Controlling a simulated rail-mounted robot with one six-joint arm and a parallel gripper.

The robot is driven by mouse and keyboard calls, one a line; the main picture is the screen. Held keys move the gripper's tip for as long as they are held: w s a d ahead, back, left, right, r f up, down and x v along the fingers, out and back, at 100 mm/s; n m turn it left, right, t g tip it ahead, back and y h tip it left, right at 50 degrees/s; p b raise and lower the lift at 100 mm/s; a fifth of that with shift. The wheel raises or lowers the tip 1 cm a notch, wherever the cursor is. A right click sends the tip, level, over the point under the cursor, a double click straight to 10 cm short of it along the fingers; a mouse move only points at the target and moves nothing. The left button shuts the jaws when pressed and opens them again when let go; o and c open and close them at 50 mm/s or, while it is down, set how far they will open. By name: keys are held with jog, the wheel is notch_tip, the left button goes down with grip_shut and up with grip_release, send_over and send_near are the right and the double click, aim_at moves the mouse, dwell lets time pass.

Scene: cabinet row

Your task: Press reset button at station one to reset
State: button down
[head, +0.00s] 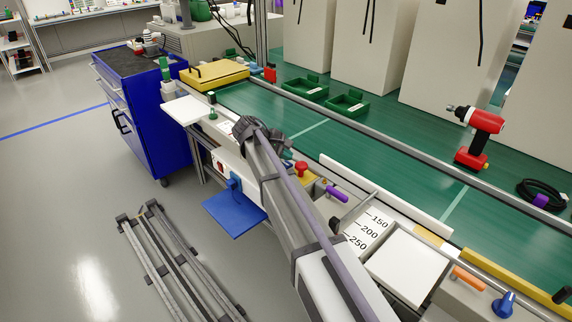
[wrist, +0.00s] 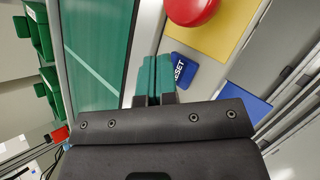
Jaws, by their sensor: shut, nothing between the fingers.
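A blue reset button or label (wrist: 184,70) with white letters, of which "SET" is clear, lies just right of my fingertips in the wrist view. Its near edge is partly hidden by my gripper. My gripper (wrist: 155,78) has teal fingers, closed together with nothing between them. They are over the pale station surface beside the blue piece; I cannot tell whether they touch anything. A red round button (wrist: 193,8) on a yellow plate (wrist: 222,38) is beyond it. In the head view a red button (head: 302,168) shows right of my wrist, and my arm hides the reset piece.
A purple handle (head: 337,194) sits right of the red button. A blue plate (head: 235,214) sticks out in front. A blue cabinet (head: 150,125) stands left.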

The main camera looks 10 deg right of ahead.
aim_at(286, 165)
jog(key=shift+f+b, duration=0.4)
jog(key=shift+f, duration=0.05)
jog(key=shift+f+b, duration=0.45)
jog(key=shift+b, duration=0.05)
dwell(0.6)
jog(key=shift+r, duration=0.1)
jog(key=shift+r+p, duration=0.8)
jog(key=shift+p, duration=0.1)
notch_tip(286, 165, up, 5)
jog(key=p, duration=0.5)
dwell(0.5)
